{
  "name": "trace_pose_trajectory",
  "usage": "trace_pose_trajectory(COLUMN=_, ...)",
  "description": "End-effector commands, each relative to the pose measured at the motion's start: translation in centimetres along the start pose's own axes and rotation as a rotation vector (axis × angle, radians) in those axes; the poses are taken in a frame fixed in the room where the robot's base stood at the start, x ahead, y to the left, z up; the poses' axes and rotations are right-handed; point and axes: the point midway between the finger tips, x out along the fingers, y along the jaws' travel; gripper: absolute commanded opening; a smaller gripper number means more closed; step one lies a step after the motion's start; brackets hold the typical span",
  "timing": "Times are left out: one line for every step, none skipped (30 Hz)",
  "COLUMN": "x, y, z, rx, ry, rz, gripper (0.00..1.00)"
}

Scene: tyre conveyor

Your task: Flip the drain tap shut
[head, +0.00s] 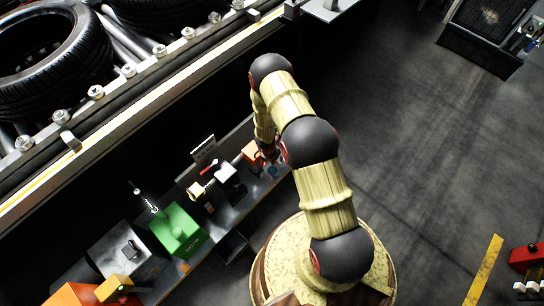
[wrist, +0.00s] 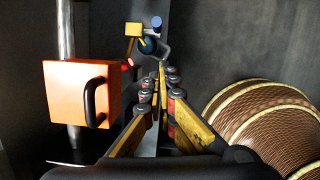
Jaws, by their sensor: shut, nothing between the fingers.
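My gripper (wrist: 161,68) is shut and empty, its yellow fingertips together in the wrist view. Just past the tips is a small fitting with a yellow block (wrist: 134,29), a blue knob (wrist: 156,22), a dark blue round part (wrist: 148,45) and a red tip (wrist: 128,62). This may be the drain tap; I cannot tell for sure, nor whether its lever is open or shut. I cannot tell whether the fingertips touch it. In the head view my arm partly hides the gripper, and a small blue part (head: 272,172) shows beside it.
An orange box (wrist: 75,92) with a black handle stands left of my fingers. The low shelf (head: 222,210) holds a white block (head: 230,175), a green box (head: 177,229) and a grey box (head: 122,253). Tyres (head: 50,70) lie on the conveyor above.

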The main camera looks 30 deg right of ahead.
Motion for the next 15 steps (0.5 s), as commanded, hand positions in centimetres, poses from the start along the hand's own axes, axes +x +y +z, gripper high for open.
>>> trace_pose_trajectory(x=0.05, y=0.05, z=-0.50, rx=-0.030, ry=0.016, rz=0.006, gripper=0.00)
trace_pose_trajectory(x=0.04, y=0.17, z=-0.74, rx=-0.048, ry=0.025, rz=0.011, gripper=0.00)
trace_pose_trajectory(x=0.01, y=0.28, z=-1.02, rx=-0.059, ry=0.035, rz=0.015, gripper=0.00)
trace_pose_trajectory(x=-0.01, y=0.32, z=-1.14, rx=-0.063, ry=0.040, rz=0.016, gripper=0.00)
trace_pose_trajectory(x=-0.02, y=0.34, z=-1.16, rx=-0.066, ry=0.041, rz=0.017, gripper=0.00)
trace_pose_trajectory(x=-0.02, y=0.34, z=-1.12, rx=-0.069, ry=0.040, rz=0.017, gripper=0.00)
trace_pose_trajectory(x=-0.03, y=0.34, z=-1.12, rx=-0.069, ry=0.039, rz=0.017, gripper=0.00)
trace_pose_trajectory(x=-0.03, y=0.34, z=-1.11, rx=-0.069, ry=0.039, rz=0.017, gripper=0.00)
trace_pose_trajectory(x=-0.03, y=0.34, z=-1.11, rx=-0.069, ry=0.039, rz=0.016, gripper=0.00)
trace_pose_trajectory(x=-0.03, y=0.34, z=-1.10, rx=-0.068, ry=0.039, rz=0.016, gripper=0.00)
trace_pose_trajectory(x=-0.04, y=0.33, z=-1.10, rx=-0.068, ry=0.039, rz=0.016, gripper=0.00)
trace_pose_trajectory(x=-0.04, y=0.33, z=-1.09, rx=-0.068, ry=0.039, rz=0.016, gripper=0.00)
trace_pose_trajectory(x=-0.03, y=0.32, z=-1.09, rx=-0.068, ry=0.039, rz=0.016, gripper=0.00)
trace_pose_trajectory(x=0.00, y=0.32, z=-1.10, rx=-0.067, ry=0.039, rz=0.016, gripper=0.00)
trace_pose_trajectory(x=0.12, y=0.31, z=-1.11, rx=-0.067, ry=0.039, rz=0.016, gripper=0.00)
